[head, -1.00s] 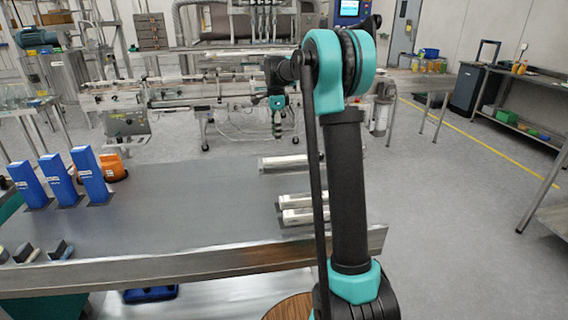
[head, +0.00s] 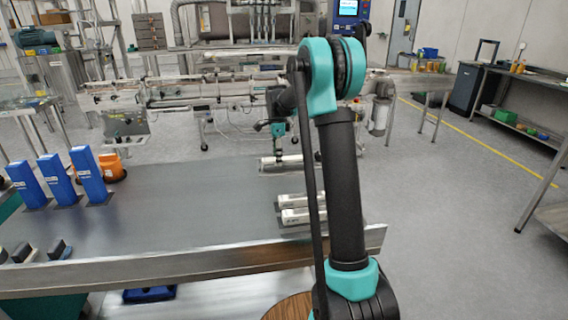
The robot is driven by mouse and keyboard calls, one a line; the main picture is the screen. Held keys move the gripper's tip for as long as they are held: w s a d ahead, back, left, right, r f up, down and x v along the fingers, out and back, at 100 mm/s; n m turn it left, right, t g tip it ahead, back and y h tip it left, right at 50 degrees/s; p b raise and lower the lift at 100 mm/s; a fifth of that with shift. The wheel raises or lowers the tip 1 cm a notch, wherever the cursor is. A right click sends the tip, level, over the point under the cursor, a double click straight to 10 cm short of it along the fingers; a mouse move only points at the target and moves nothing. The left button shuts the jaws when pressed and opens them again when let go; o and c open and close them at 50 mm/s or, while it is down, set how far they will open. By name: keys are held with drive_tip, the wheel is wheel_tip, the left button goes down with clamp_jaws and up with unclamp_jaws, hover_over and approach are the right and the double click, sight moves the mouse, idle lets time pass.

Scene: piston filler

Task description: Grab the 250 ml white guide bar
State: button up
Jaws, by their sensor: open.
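Several white bars lie on the right part of the grey table (head: 180,200). One white bar (head: 268,164) lies alone at the table's far edge. Two more white bars lie nearer, one (head: 291,200) behind the other (head: 296,216), partly hidden by my arm. Their labels are too small to read, so I cannot tell which is the 250 ml one. My gripper (head: 279,157) is open and points down at the far bar, with its fingertips at or just above the bar's middle. Whether it touches the bar is too small to tell.
Several upright blue blocks (head: 88,175) and an orange object (head: 112,167) stand at the table's left. Small dark blocks (head: 58,249) lie at its front left. The table's middle is clear. A conveyor line (head: 200,95) runs behind the table.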

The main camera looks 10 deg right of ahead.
clamp_jaws()
drive_tip(key=shift+r, duration=0.15)
idle(0.4)
